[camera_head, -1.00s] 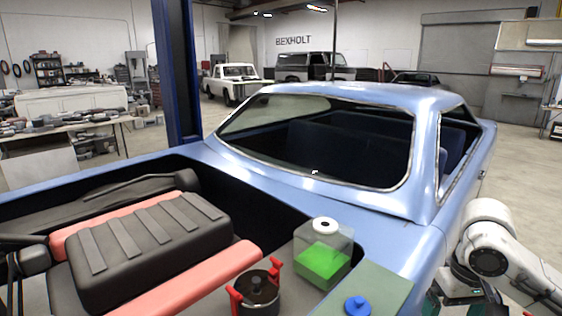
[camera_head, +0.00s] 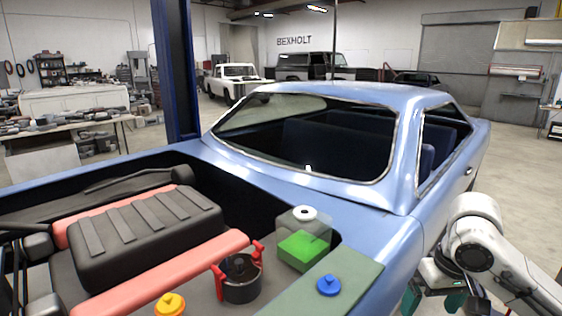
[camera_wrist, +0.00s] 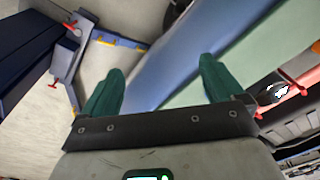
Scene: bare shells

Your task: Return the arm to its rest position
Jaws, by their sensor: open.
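My arm, white and grey, shows at the right edge of the head view, folded beside the blue car (camera_head: 330,195). My gripper (camera_head: 435,300) hangs low there beside the car's flank, partly cut off by the bottom edge. In the wrist view my gripper (camera_wrist: 160,85) shows two green fingers spread wide apart with nothing between them. Beyond the fingers are the car's blue side (camera_wrist: 190,60) and bare floor.
The open engine bay holds a black engine cover (camera_head: 145,235), a green-filled reservoir (camera_head: 303,250), a black cap with red clips (camera_head: 240,278), a blue cap (camera_head: 329,285) and a yellow cap (camera_head: 170,304). A blue post (camera_head: 178,75) stands behind. Floor at right is clear.

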